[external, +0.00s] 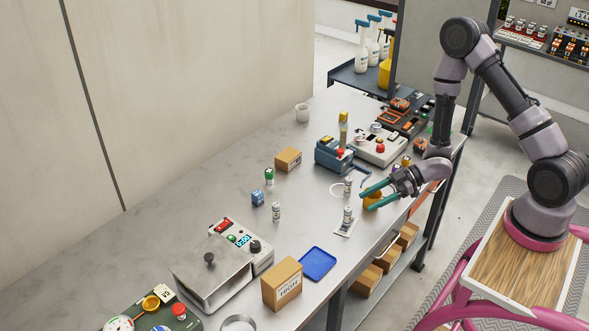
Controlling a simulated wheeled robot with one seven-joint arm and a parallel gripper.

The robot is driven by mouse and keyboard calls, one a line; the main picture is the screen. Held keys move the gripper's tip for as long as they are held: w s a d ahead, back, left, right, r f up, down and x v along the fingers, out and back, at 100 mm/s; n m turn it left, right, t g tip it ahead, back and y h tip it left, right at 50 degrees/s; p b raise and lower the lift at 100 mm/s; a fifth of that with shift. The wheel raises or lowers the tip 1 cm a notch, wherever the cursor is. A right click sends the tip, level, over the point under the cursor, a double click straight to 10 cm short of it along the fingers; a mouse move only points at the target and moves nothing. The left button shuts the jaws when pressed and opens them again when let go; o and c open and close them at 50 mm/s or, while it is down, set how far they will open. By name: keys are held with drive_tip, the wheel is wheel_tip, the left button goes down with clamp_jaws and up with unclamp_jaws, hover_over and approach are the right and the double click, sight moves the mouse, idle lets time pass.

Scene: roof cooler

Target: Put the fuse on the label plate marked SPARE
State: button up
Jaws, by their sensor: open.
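Several small pale cylinders that look like fuses stand upright on the bench. One cylinder (276,211) is left of centre, another (348,186) is further back near my gripper. A third cylinder (347,214) stands on a small white plate (343,230) with dark marks, too small to read. I cannot tell which cylinder is the task's fuse or whether this plate says SPARE. My gripper (366,200) is open, its teal fingers spread and pointing left, close to the right of the two right-hand cylinders. Nothing shows between the fingertips.
An orange-yellow object (372,200) is by the fingers, partly hidden. A blue tray (318,263), a HIGH carton (282,284) and a metal-lidded device (212,266) are at the front. A blue vise-like tool (335,156) stands behind. The bench's left middle is mostly clear.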

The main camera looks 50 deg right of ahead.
drive_tip(key=shift+s+d+r, duration=0.15)
drive_tip(key=shift+s+d, duration=0.05)
drive_tip(key=shift+d, duration=0.1)
drive_tip(key=w+d+r+m+t+h, duration=0.1)
drive_tip(key=w+d+r+m+h, duration=0.2)
drive_tip(key=w+d+r+h, duration=0.5)
drive_tip(key=s+d+r+m+h, duration=0.35)
drive_tip(key=d+r, duration=0.25)
drive_tip(key=r, duration=0.6)
drive_tip(key=s+r+m, duration=0.6)
drive_tip(key=s+r, duration=0.6)
drive_tip(key=s+a+r+m+y, duration=0.1)
drive_tip(key=s+a+r, duration=0.1)
drive_tip(key=s, duration=0.4)
drive_tip(key=s+a+r+m+g+y, duration=0.1)
drive_tip(key=s+a+r+m, duration=0.1)
drive_tip(key=s, duration=0.4)
drive_tip(key=shift+a+r+g, duration=0.3)
drive_tip(key=shift+r, duration=0.2)
